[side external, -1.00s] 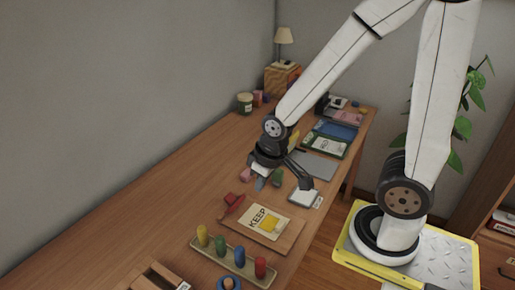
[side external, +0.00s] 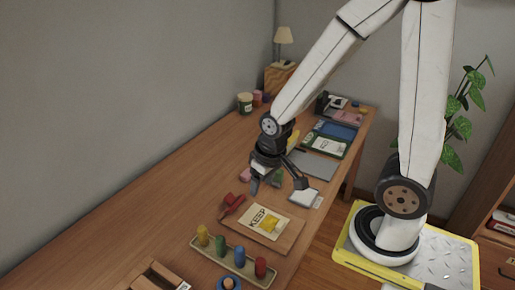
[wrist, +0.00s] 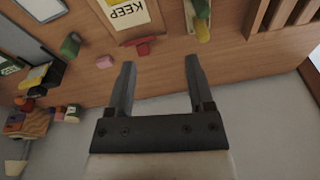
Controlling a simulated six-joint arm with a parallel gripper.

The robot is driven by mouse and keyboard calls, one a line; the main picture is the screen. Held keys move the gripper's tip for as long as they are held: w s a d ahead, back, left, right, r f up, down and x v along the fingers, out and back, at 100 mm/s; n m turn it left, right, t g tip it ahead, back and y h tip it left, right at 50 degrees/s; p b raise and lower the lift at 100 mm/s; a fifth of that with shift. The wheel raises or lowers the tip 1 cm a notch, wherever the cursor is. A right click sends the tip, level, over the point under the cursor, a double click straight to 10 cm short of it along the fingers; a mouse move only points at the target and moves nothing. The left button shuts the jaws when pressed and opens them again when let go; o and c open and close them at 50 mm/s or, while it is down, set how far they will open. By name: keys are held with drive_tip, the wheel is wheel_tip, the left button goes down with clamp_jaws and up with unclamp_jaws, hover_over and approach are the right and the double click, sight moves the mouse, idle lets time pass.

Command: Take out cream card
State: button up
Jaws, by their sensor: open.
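A cream card (side external: 260,216) printed KEEP lies flat on a wooden board (side external: 287,236), with a yellow block (side external: 270,223) on it. In the wrist view, the card (wrist: 125,14) is at the top, cut off by the picture edge. My gripper (side external: 279,186) is open and hangs above the table, beyond the card in the side view. In the wrist view, nothing shows between the fingers of my gripper (wrist: 160,62).
A red object (side external: 232,202) lies next to the board. A rack of coloured pegs (side external: 232,260) stands in front. A slotted wooden box (side external: 158,276) is at the near edge. A white pad (side external: 304,197) lies near the right finger. The table's left side is clear.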

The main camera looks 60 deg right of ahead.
drive_tip(key=d+f+m+g+y, duration=0.2)
drive_tip(key=d+f+m, duration=0.5)
drive_tip(key=f+m, duration=0.15)
drive_tip(key=m+y, duration=0.2)
drive_tip(key=m, duration=0.6)
approach(282, 220)
drive_tip(key=shift+x, duration=1.05)
drive_tip(key=shift+x, duration=1.3)
drive_tip(key=shift+f, duration=0.1)
drive_tip(key=shift+x, duration=2.5)
drive_tip(key=shift+s, duration=0.1)
clamp_jaws()
